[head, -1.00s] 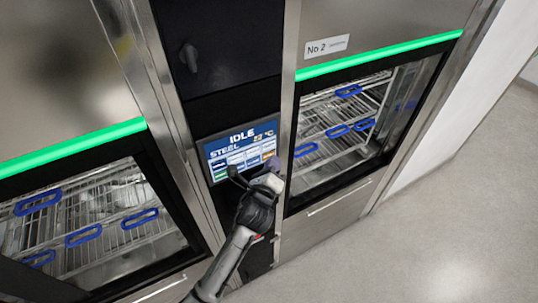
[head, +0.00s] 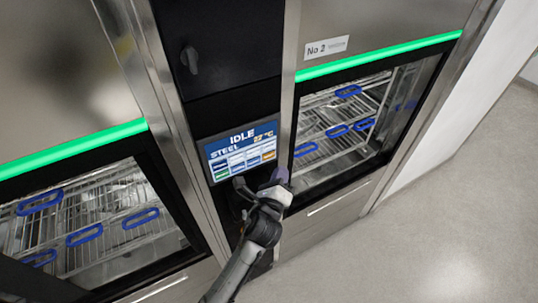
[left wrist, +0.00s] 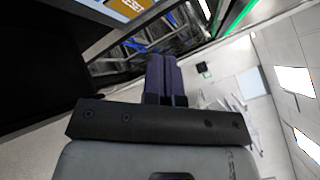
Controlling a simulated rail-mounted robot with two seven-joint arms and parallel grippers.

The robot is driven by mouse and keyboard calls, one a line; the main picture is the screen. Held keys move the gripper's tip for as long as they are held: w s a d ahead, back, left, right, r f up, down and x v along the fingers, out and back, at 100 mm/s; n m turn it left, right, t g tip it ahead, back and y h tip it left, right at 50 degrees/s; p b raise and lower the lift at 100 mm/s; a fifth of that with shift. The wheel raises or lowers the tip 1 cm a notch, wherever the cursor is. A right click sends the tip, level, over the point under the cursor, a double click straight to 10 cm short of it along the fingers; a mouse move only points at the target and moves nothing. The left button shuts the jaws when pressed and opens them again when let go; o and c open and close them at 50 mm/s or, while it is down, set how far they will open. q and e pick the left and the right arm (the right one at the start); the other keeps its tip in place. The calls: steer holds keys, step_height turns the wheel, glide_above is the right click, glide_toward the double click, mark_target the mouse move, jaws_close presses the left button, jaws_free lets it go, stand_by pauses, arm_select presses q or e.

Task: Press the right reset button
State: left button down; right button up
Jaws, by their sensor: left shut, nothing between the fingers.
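The control screen (head: 242,150) between the two washers reads IDLE and STEEL above a grid of buttons. An orange button (head: 269,156) is at its lower right. In the left wrist view an orange button labelled RESET (left wrist: 132,5) is partly cut off at the top edge. My left gripper (head: 281,174) is just below the screen's lower right corner in the head view, and its gap to the panel is hard to judge. Its dark purple fingers (left wrist: 162,72) are together and empty in the left wrist view. My right gripper is in neither view.
The right washer (head: 376,189), labelled No 2, has a glass door over racks with blue handles. A similar washer (head: 176,282) stands at the left. A dark knob (head: 189,60) sits above the screen. Open floor (head: 440,230) lies at the right.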

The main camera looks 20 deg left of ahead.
arm_select(q)
steer(key=shift+s+d, duration=0.6)
steer(key=shift+d, duration=0.25)
